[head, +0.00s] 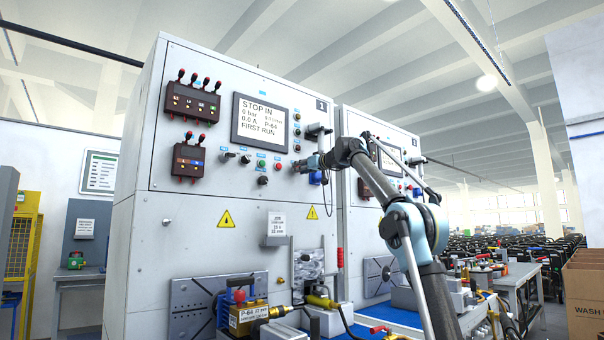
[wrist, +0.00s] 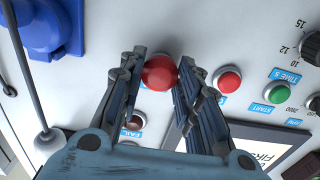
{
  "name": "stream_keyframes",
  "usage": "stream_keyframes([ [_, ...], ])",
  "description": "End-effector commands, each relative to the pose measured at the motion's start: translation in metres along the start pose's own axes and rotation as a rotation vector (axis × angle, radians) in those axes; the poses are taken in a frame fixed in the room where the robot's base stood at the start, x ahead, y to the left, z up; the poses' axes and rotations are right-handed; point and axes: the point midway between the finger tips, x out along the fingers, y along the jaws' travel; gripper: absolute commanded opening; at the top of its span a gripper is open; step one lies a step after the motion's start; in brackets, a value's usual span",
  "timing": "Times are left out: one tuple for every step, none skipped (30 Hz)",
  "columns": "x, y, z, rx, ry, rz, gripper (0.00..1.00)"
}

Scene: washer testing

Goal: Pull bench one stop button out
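The red mushroom-shaped stop button (wrist: 160,73) is in the upper middle of the wrist view, on the white panel of bench one (head: 215,215). My gripper (wrist: 161,66) has one finger on each side of the button head, with no clear gap at either edge. In the head view my gripper (head: 303,165) is at the right part of bench one's panel and hides the stop button. Bench one's screen (head: 262,122) reads "STOP IN", "0 bar", "0.0 A" and "FIRST RUN".
A blue socket cover (wrist: 55,28) is left of my fingers in the wrist view. A small red button (wrist: 227,81) and a green start button (wrist: 277,93) sit close on the right. A second bench (head: 345,235) stands behind my arm.

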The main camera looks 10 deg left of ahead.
Motion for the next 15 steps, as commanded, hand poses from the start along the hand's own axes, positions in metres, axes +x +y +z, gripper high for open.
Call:
stream_keyframes([
  [0.000, 0.001, 0.000, 0.001, 0.000, 0.002, 0.00],
  [0.000, 0.001, 0.000, 0.001, 0.000, 0.002, 0.00],
  [0.000, 0.001, 0.000, 0.001, 0.000, 0.003, 0.00],
  [-0.001, 0.002, 0.000, 0.001, 0.000, 0.003, 0.00],
  [-0.001, 0.002, 0.000, 0.001, 0.000, 0.003, 0.00],
  [-0.003, 0.002, 0.000, 0.001, 0.000, 0.003, 0.00],
  [-0.004, 0.002, 0.000, 0.001, 0.000, 0.004, 0.00],
  [-0.006, 0.002, 0.000, 0.001, 0.000, 0.004, 0.00],
  [-0.008, 0.002, 0.000, 0.001, 0.000, 0.004, 0.00],
  [-0.010, 0.002, 0.000, 0.001, 0.000, 0.005, 0.00],
  [-0.011, 0.002, 0.000, 0.001, 0.000, 0.005, 0.00],
  [-0.012, 0.002, 0.000, 0.001, 0.000, 0.005, 0.00],
  [-0.013, 0.002, 0.000, 0.000, 0.000, 0.004, 0.00],
  [-0.013, 0.002, 0.000, 0.000, 0.000, 0.004, 0.00],
  [-0.013, 0.002, 0.000, 0.000, 0.000, 0.004, 0.00],
])
